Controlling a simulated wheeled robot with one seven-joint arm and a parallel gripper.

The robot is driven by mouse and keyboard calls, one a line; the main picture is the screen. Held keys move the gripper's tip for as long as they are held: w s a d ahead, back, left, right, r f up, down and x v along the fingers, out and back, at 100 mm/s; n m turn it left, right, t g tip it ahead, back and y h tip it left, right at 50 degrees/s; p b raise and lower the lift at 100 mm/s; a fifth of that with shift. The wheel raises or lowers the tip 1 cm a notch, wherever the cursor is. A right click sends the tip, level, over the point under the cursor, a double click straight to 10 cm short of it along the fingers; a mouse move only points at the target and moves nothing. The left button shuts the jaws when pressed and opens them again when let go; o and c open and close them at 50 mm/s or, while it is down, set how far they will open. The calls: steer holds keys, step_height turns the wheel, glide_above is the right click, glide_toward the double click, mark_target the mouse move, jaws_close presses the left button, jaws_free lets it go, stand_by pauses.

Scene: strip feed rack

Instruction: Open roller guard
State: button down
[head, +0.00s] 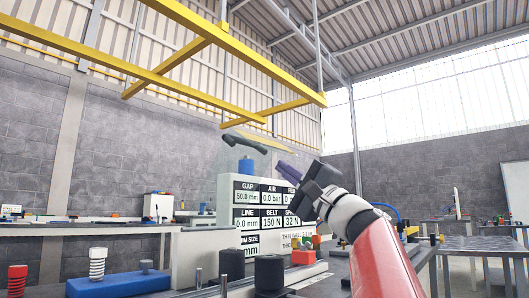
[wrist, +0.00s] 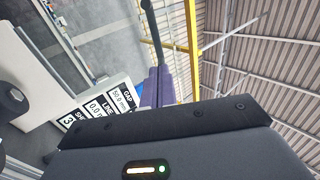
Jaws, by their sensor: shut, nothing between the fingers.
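A dark bar handle (head: 250,143) with thick ends hangs at a slant above the display panel in the head view. A clear sheet, probably the roller guard (head: 266,140), shows faintly around the handle; its outline and hinge are hard to make out, so I cannot tell how far it is open. My gripper (head: 279,164) has purple fingers, shut and empty, pointing up and left just below the handle's right end. In the wrist view the closed fingers (wrist: 160,70) lie close to the dark bar (wrist: 153,28). I cannot tell whether they touch.
The white display panel (head: 246,222) with black readouts stands below my gripper. Dark rollers (head: 269,272) stand in front of it. A blue block (head: 118,284) and coil springs (head: 97,263) are at the lower left. A yellow overhead frame (head: 230,50) is above.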

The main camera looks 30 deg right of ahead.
mark_target(257, 148)
steer(key=p+x, duration=0.2)
steer(key=x, duration=0.5)
steer(key=shift+w+a+r, duration=0.1)
steer(key=shift+w, duration=0.05)
